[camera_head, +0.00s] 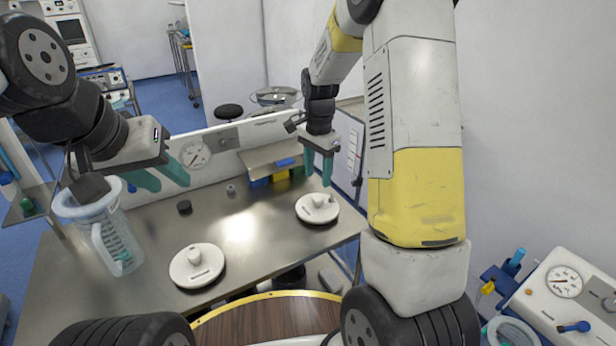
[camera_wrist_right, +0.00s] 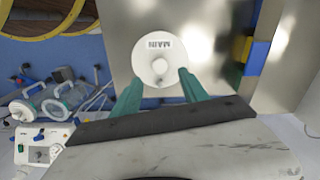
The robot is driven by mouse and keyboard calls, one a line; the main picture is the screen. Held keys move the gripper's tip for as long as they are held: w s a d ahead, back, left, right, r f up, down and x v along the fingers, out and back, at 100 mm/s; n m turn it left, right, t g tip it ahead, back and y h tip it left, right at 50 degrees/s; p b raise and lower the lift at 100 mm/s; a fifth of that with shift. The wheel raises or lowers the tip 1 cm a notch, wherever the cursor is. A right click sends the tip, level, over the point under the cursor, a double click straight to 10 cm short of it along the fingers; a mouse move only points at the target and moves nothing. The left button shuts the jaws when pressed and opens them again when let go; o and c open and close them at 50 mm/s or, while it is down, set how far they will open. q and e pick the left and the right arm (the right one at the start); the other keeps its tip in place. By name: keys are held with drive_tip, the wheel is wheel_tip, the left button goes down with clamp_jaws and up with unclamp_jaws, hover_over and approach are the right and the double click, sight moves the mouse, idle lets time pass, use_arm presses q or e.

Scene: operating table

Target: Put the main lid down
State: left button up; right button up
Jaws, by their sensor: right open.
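The main lid (camera_head: 317,208), a white disc with a knob, lies flat on the metal table near its right end. In the right wrist view the lid (camera_wrist_right: 158,58) shows the word MAIN. My right gripper (camera_head: 320,178) is open, with its green fingers pointing down just above the lid. My left gripper (camera_head: 165,181) is open and empty above the table's left part, near the jug.
A second white lid (camera_head: 197,265) lies on the table (camera_head: 150,225) at front left. A clear jug (camera_head: 113,240) stands at the left. A small black cap (camera_head: 184,207) lies farther back. The table's middle is clear.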

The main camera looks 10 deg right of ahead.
drive_tip(key=s+r+n+t, duration=0.15)
drive_tip(key=s+r, duration=0.25)
drive_tip(key=r, duration=0.5)
drive_tip(key=s+r+n+t+y, duration=0.1)
drive_tip(key=s+r+n, duration=0.3)
drive_tip(key=s, duration=0.6)
drive_tip(key=s+a+r+n+t+y, duration=0.1)
drive_tip(key=s+r+n+t, duration=0.2)
drive_tip(key=s, duration=0.7)
wheel_tip(320, 180, up, 2)
drive_tip(key=n, duration=0.4)
drive_tip(key=shift+a+r+t, duration=0.2)
drive_tip(key=shift+a+t, duration=0.05)
drive_tip(key=shift+t, duration=0.1)
drive_tip(key=shift+c, duration=0.2)
